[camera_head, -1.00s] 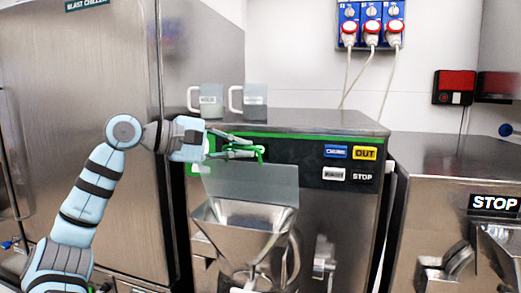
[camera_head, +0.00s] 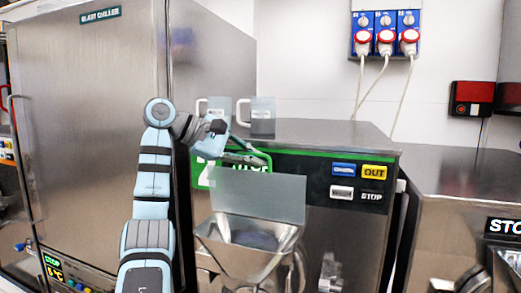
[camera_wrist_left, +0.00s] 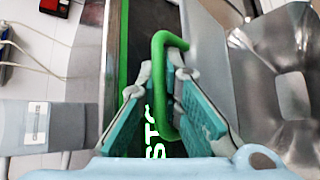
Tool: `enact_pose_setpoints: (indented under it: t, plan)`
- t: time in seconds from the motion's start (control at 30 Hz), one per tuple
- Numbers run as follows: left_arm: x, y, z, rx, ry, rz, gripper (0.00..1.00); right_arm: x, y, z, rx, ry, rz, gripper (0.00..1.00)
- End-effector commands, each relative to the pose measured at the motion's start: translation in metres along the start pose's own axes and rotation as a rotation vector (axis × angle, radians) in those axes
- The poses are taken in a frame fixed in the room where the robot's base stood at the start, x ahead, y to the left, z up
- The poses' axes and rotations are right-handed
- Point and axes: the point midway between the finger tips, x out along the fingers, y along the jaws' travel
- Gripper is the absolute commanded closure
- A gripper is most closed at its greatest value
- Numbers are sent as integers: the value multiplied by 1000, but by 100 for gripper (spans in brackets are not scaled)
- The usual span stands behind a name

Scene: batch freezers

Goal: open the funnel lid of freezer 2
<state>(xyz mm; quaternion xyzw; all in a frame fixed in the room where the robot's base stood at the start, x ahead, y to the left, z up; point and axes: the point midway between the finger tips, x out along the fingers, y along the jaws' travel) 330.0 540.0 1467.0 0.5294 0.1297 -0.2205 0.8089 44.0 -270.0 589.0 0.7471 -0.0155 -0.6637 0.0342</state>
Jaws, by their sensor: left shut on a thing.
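Freezer 2 (camera_head: 320,225) is a steel machine with a green-edged dark front panel. The funnel (camera_head: 228,248) sticks out from its front, its inside showing. The grey lid plate (camera_head: 258,194) stands raised, nearly upright, above the funnel's mouth. My left gripper (camera_head: 258,161) is at the lid's top edge, in front of the panel. In the left wrist view its teal fingers (camera_wrist_left: 165,105) are shut on a bent green handle (camera_wrist_left: 158,75), which lies between them. The join of handle and lid is not clear. My right gripper is not in view.
Two grey mugs (camera_head: 262,117) stand on the freezer's top. A tall blast chiller (camera_head: 90,110) stands to the left, close to my left arm. Another steel machine (camera_head: 455,230) is at the right. Buttons (camera_head: 358,182) are right of the lid.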

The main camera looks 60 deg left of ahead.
Motion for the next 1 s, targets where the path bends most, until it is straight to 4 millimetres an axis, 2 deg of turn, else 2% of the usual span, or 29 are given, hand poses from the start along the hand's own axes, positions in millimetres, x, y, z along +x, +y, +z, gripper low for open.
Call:
enact_pose_setpoints:
  t: [0.03,0.23,1.0]
  plan:
    - [6,-6,-2,1,-1,-27,100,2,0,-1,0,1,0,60]
    - [9,-7,0,5,-7,-33,100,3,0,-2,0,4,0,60]
    - [12,-8,1,7,-12,-36,100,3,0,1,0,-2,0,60]
